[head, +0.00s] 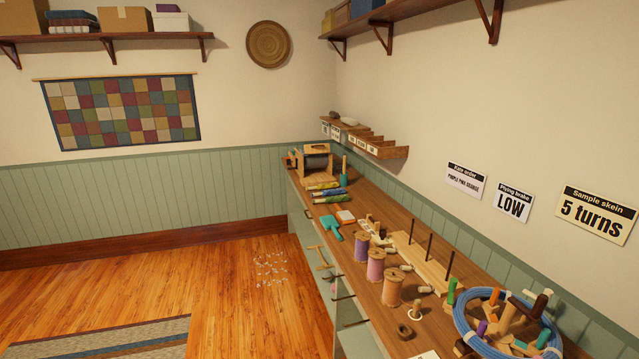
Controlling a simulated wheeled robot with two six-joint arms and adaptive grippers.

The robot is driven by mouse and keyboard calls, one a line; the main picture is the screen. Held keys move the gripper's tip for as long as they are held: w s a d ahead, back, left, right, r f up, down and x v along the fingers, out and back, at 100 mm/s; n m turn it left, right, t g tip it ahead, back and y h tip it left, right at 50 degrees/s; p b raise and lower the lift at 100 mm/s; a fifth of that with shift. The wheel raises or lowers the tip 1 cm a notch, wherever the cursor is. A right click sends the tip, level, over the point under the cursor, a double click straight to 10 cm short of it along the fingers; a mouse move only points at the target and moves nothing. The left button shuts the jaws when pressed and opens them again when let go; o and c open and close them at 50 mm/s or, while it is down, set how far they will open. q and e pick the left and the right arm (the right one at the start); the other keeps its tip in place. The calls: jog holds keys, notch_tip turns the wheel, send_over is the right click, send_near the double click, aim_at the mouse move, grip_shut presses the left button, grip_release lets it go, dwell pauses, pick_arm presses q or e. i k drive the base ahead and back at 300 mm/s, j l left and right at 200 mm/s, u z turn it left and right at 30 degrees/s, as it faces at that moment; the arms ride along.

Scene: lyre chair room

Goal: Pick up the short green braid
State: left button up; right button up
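Several short rolled or braided bundles (328,191) lie side by side at the far end of the wooden counter (381,212), in front of a wooden drum device. They show yellowish, blue and green tones. They are too small for me to single out the short green braid with certainty. Neither of my grippers shows in the head view.
The counter runs along the right wall. It holds a drum device (316,163), a teal paddle-shaped tool (331,228), thread spools (376,265), a pegged wooden rack (419,262) and a blue ring (471,338) with small pieces inside. The wooden floor (225,285) at left is mostly clear.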

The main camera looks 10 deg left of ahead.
aim_at(329, 200)
jog(key=i+j, duration=0.5)
jog(key=j, duration=0.25)
jog(key=i+j+z, duration=0.1)
jog(key=i+j, duration=0.4)
jog(key=j, duration=0.2)
